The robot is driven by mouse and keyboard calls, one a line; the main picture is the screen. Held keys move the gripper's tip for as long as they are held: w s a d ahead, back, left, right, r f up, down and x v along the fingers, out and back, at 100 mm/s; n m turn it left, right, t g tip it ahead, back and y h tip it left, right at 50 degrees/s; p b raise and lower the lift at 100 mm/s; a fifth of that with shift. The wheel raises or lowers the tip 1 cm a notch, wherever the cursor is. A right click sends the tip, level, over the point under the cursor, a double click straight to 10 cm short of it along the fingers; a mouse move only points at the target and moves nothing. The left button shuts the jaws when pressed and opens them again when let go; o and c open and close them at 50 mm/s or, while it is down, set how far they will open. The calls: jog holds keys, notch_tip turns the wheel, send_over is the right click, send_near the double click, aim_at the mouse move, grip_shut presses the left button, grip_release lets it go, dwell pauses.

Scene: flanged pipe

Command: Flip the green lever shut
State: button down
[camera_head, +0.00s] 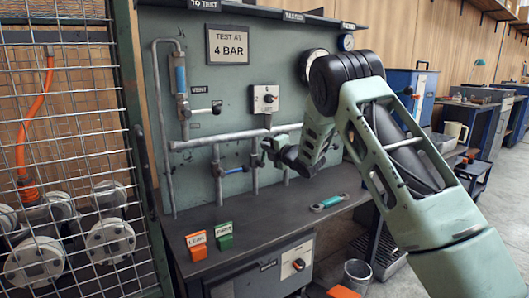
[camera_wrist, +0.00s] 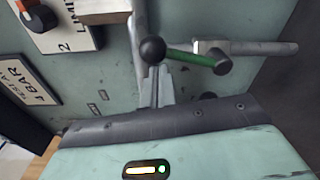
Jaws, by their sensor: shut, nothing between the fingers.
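The green lever (camera_wrist: 195,59) shows in the wrist view, with a black ball knob (camera_wrist: 152,50) at its left end and a round pivot at its right end, beside a grey pipe. It lies nearly level in that picture, sloping slightly down to the right. My gripper (camera_wrist: 158,74) is shut and empty, its fingertips just below the knob in the picture; I cannot tell whether they touch it. In the head view my gripper (camera_head: 270,148) is at the pipework on the green panel, and the arm and wrist largely hide the lever.
A blue-handled valve (camera_head: 234,170) sits left of my gripper, below the horizontal pipe. A switch box (camera_head: 265,98) is above. A wrench (camera_head: 329,202) and orange and green tags (camera_head: 225,236) lie on the bench. A wire cage (camera_head: 70,150) stands at left.

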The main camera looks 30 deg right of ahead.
jog(key=d+f+m+b, duration=0.2)
jog(key=d+f+m, duration=0.4)
jog(key=m, duration=0.7)
jog(key=shift+d+m+t+h, duration=0.3)
jog(key=shift+d+t, duration=0.1)
jog(key=shift+d, duration=0.5)
jog(key=shift+w, duration=0.1)
